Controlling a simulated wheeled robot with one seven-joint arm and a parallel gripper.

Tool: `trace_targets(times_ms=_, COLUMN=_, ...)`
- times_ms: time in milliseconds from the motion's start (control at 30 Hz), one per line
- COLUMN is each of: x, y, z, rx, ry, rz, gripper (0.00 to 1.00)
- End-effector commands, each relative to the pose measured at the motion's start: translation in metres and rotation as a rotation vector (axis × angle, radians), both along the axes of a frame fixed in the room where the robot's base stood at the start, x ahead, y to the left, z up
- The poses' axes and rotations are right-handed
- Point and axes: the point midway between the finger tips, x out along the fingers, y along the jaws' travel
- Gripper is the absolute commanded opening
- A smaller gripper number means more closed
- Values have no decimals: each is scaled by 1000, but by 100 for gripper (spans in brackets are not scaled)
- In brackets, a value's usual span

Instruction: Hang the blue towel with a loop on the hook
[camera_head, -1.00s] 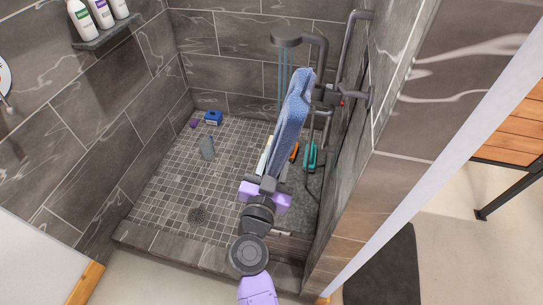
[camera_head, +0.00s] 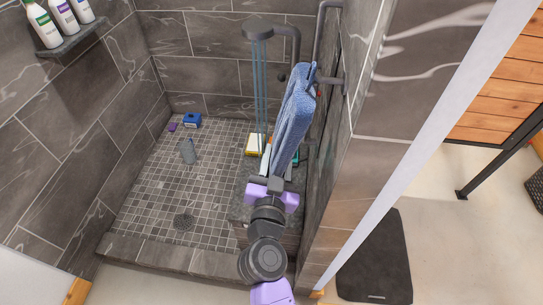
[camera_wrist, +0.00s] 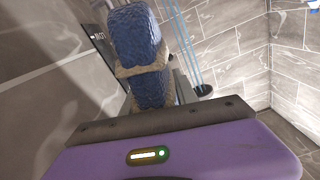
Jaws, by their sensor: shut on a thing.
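The blue towel (camera_head: 294,115) stands up lengthwise from my gripper (camera_head: 272,185), which is shut on its lower end. Its upper end is near the right shower wall, beside a dark fitting (camera_head: 332,80) that sticks out there. I cannot tell whether this fitting is the hook, or whether the towel touches it. In the wrist view the towel (camera_wrist: 135,35) rises above the dark jaw, with a beige band across it. The towel's loop cannot be made out.
The shower head (camera_head: 257,30) and its water streams are left of the towel. A bench (camera_head: 250,195) holding a yellow item (camera_head: 253,144) lies below it. A wall edge (camera_head: 340,190) stands close on the right.

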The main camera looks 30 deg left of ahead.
Motion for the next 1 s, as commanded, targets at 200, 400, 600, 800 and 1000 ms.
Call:
trace_targets(times_ms=200, x=6, y=-12, z=-1, rx=2, ry=1, rz=-3, gripper=0)
trace_targets(times_ms=400, x=10, y=-21, z=-2, rx=-1, ry=0, rz=-4, gripper=0)
trace_targets(times_ms=600, x=13, y=-26, z=-6, rx=1, ry=0, rz=-3, gripper=0)
trace_targets(times_ms=800, x=14, y=-28, z=-9, rx=0, ry=-1, rz=-2, gripper=0)
trace_targets(times_ms=1000, x=14, y=-28, z=-10, rx=2, ry=0, rz=-1, gripper=0)
